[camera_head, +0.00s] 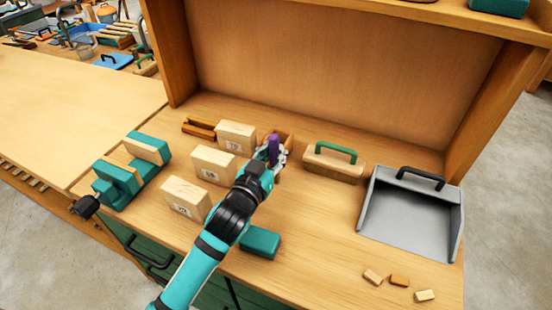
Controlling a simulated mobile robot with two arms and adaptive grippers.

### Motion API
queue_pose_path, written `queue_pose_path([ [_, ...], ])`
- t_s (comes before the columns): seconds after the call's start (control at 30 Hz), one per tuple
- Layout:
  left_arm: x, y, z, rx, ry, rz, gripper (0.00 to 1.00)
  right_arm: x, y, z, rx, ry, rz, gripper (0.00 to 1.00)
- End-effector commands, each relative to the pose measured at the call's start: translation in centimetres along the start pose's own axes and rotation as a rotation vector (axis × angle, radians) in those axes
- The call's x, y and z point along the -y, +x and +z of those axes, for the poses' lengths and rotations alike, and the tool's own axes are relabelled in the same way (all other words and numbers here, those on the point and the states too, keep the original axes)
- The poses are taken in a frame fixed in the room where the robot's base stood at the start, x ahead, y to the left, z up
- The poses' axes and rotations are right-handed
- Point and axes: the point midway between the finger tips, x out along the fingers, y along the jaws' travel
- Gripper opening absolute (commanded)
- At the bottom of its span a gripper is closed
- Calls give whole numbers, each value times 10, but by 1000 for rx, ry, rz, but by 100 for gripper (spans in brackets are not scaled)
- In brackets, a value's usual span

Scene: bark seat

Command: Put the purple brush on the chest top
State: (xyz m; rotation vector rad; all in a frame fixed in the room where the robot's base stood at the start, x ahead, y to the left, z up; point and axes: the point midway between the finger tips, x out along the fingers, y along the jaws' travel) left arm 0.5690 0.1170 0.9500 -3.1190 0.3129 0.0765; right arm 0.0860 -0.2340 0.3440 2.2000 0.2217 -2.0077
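The purple brush shows as a short purple handle (273,148), with part of a wooden block (287,138) behind it, on the wooden top (310,220) above green drawers. I take this top to be the chest top, but cannot be sure. My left gripper (273,156) is at the purple handle, with its fingers by the handle's sides. The gripper and wrist hide most of the brush, so I cannot tell whether the fingers press on it or whether it is lifted. My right gripper is out of view.
A green-handled brush (334,162) and a grey dustpan (411,208) stand to the right. Labelled wooden blocks (212,165) and a green vise (130,172) stand left. A green block (260,242) and small wood pieces (399,281) lie in front. The left tabletop (70,110) is mostly clear.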

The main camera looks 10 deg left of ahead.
Motion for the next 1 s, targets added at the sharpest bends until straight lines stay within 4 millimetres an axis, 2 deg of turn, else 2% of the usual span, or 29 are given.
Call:
queue_pose_path([
  [0.33, 0, 0, 2, -1, 0, 0, 0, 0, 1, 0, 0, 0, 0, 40],
  [0.57, 0, 0, 1, -1, 0, 0, 29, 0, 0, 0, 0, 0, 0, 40],
  [0.87, 0, 0, -2, -2, 0, 0, 29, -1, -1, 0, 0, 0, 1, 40],
  [1.0, 0, -14, 1, 0, -1, 1, 29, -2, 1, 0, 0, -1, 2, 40],
])
